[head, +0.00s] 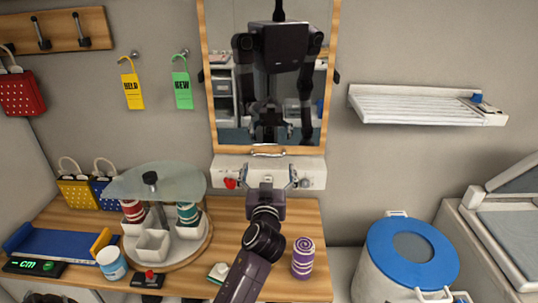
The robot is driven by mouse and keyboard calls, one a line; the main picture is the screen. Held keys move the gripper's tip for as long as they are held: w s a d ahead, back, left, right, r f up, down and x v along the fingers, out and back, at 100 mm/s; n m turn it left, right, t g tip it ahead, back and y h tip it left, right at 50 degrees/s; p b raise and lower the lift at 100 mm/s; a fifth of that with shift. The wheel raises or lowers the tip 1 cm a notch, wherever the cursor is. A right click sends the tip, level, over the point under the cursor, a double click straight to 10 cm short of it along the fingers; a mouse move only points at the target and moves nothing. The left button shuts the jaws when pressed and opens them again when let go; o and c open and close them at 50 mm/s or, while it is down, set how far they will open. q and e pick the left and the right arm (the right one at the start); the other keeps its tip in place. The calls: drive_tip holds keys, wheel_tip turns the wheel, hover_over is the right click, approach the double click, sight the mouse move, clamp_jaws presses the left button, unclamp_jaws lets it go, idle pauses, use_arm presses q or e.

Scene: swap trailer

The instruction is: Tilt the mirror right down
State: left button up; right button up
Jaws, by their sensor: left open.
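The mirror (270,90) hangs on the wall in a wooden frame, and its glass shows my own reflection. A metal handle (268,154) sits at the middle of the frame's bottom edge. My left gripper (267,172) is open just below the handle, its fingers spread to either side. It looks empty, in front of a white ledge (316,168) under the mirror; I cannot tell whether it touches the ledge. My right gripper is not directly in view.
A wooden counter (285,218) below holds a round stand with a glass top (155,182), a purple striped jar (303,258) and a blue-white cup (112,263). A slatted white shelf (415,105) is at right, above a blue-lidded bin (385,250).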

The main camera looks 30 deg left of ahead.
sight(269, 155)
use_arm(q)
drive_tip(key=p+x, duration=0.2)
drive_tip(key=x, duration=0.4)
drive_tip(key=shift+r, duration=0.15)
drive_tip(key=shift+x, duration=0.85)
drive_tip(key=shift+a, duration=0.1)
drive_tip(key=shift+c, duration=0.4)
drive_tip(key=c, duration=1.3)
drive_tip(key=w+b, duration=0.1)
drive_tip(key=b, duration=0.3)
drive_tip(key=w+a+t+b, duration=0.1)
drive_tip(key=b, duration=0.4)
drive_tip(key=w+a+t+y+b, duration=0.1)
drive_tip(key=w+b, duration=0.1)
drive_tip(key=b, duration=0.3)
drive_tip(key=shift+a+f, duration=0.25)
drive_tip(key=shift+f, duration=0.15)
drive_tip(key=shift+b+x, duration=0.8)
drive_tip(key=shift+x, duration=0.1)
drive_tip(key=shift+r, duration=0.35)
